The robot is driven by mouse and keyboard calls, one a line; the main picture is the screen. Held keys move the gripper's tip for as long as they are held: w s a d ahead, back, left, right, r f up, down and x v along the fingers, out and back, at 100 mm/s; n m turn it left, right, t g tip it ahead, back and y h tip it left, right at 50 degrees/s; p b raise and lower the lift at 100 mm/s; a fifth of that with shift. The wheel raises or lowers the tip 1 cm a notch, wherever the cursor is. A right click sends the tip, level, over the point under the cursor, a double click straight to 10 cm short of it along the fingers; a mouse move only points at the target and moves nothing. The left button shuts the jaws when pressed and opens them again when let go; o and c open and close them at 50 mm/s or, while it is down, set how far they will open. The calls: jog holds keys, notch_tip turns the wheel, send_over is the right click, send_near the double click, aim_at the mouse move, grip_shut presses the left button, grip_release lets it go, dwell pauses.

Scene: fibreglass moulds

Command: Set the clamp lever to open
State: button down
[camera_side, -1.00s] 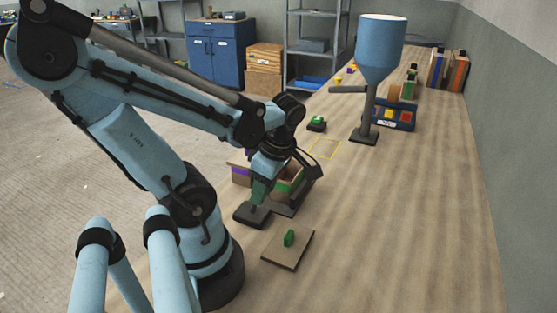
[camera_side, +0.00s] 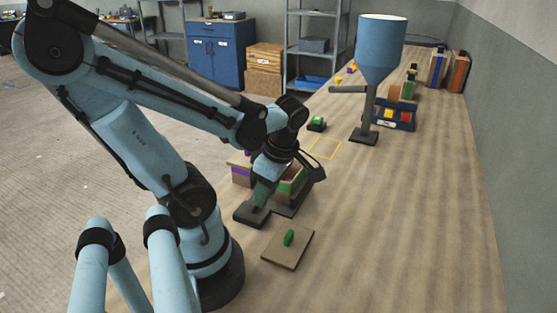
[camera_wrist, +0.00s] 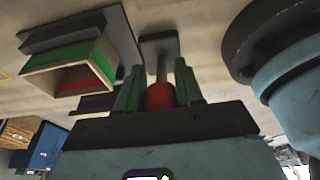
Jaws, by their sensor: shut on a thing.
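The clamp lever shows in the wrist view as a red knob (camera_wrist: 160,96) on a grey rod, rising from a dark base plate (camera_wrist: 158,44). My gripper (camera_wrist: 158,88) has its two green fingers on either side of the red knob and is shut on it. In the side view my gripper (camera_side: 261,197) points down over the dark base plate (camera_side: 246,215). The knob and rod are hidden there behind the fingers, so I cannot tell the lever's exact angle.
Beside my gripper stands an open box with a green band (camera_side: 290,184) and a purple-banded part (camera_side: 241,176). A board with a green handle (camera_side: 273,256) lies in front. A blue hopper (camera_side: 380,50) stands farther back. The table's right side is clear.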

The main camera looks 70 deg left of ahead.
dwell(0.5)
jog(key=c, duration=0.8)
grip_release()
jog(key=shift+r, duration=0.1)
jog(key=v, duration=1.2)
jog(key=w+d+f+m+t+h, duration=0.1)
jog(key=w+d+f+m+t, duration=0.1)
jog(key=m, duration=1.1)
jog(key=w+d+f+m+t+h, duration=0.1)
jog(key=w+d+m+t, duration=0.4)
jog(key=m, duration=0.9)
jog(key=w+f+t, duration=0.1)
jog(key=w+t, duration=0.1)
jog(key=w, duration=0.2)
jog(key=shift+d+f, duration=0.2)
jog(key=shift+f, duration=0.15)
